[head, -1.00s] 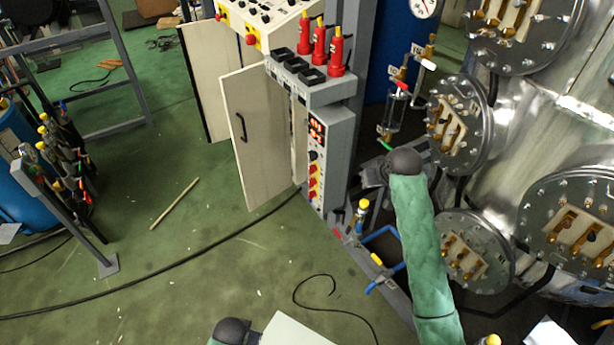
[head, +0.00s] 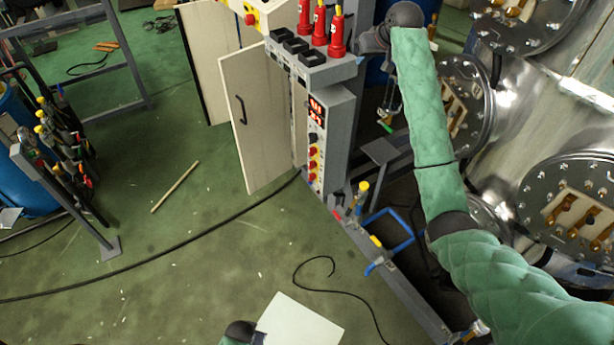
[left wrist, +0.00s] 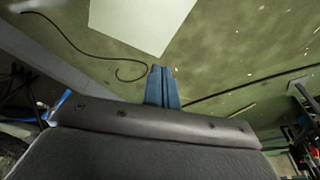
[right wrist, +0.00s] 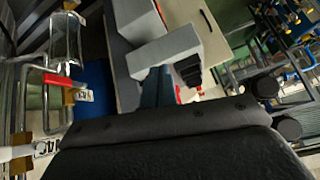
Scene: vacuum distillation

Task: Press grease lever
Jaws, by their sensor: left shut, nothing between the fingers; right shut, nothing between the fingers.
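No part is clearly marked as the grease lever. In the right wrist view a red-handled lever (right wrist: 58,80) with a white tag sits on metal pipework, left of my right gripper (right wrist: 155,90). My right gripper is shut and empty, apart from that lever, with a grey bracket just beyond its fingers. In the head view it is near the red bottles, and my right arm hides part of the pipework. A small green handle (head: 385,127) shows below the arm. My left gripper (left wrist: 162,85) is shut and empty above the green floor.
A grey control cabinet (head: 325,150) with red bottles (head: 337,35) on top stands left of my right arm. Its door (head: 245,120) is open. Round flanged steel ports (head: 575,210) are on the right. Blue-handled pipework (head: 385,250) is low down. The floor at left centre is mostly clear.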

